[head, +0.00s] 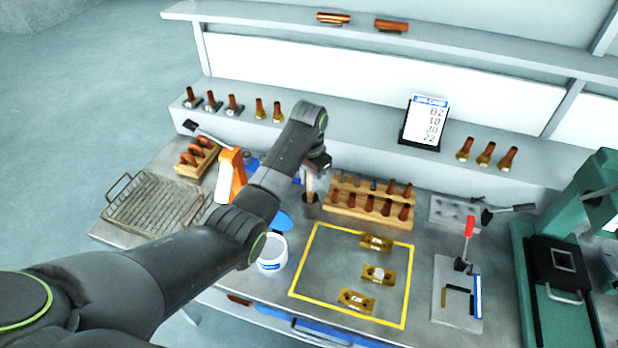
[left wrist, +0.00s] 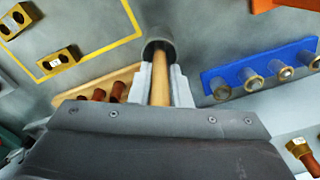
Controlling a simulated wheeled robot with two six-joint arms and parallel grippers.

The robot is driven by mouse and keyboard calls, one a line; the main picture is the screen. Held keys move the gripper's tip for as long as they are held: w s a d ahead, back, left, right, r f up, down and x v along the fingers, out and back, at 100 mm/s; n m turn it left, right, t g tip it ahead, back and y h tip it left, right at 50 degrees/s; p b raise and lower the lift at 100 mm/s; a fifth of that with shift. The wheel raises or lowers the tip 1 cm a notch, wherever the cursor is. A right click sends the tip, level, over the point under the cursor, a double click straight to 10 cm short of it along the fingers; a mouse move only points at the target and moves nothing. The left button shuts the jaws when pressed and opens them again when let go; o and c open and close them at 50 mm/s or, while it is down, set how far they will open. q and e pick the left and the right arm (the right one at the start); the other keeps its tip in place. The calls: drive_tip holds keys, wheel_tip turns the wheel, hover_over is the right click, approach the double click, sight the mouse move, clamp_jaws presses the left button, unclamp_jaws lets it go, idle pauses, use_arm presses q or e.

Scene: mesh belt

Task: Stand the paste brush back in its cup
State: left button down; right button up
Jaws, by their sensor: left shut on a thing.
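My left gripper (left wrist: 160,88) is shut on the paste brush (left wrist: 160,93), a pale wooden handle. In the head view the gripper (head: 313,174) is over the dark grey cup (head: 311,206), with a short length of the brush (head: 309,186) showing below it. In the left wrist view the brush runs between the fingers to the mouth of the cup (left wrist: 158,48). Its far end is hidden there, and I cannot tell how deep it sits. The brush looks about upright. My right gripper is not in view.
A wooden rack (head: 345,207) of copper-tipped pieces stands close right of the cup. A white tub (head: 271,254) and an orange-and-white bottle (head: 231,176) are to the left. A yellow-outlined area (head: 333,262) holds brass blocks. A wire basket (head: 153,203) lies at far left.

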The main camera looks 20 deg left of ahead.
use_arm(q)
drive_tip(key=c, duration=1.3)
unclamp_jaws()
drive_tip(key=shift+r, duration=0.15)
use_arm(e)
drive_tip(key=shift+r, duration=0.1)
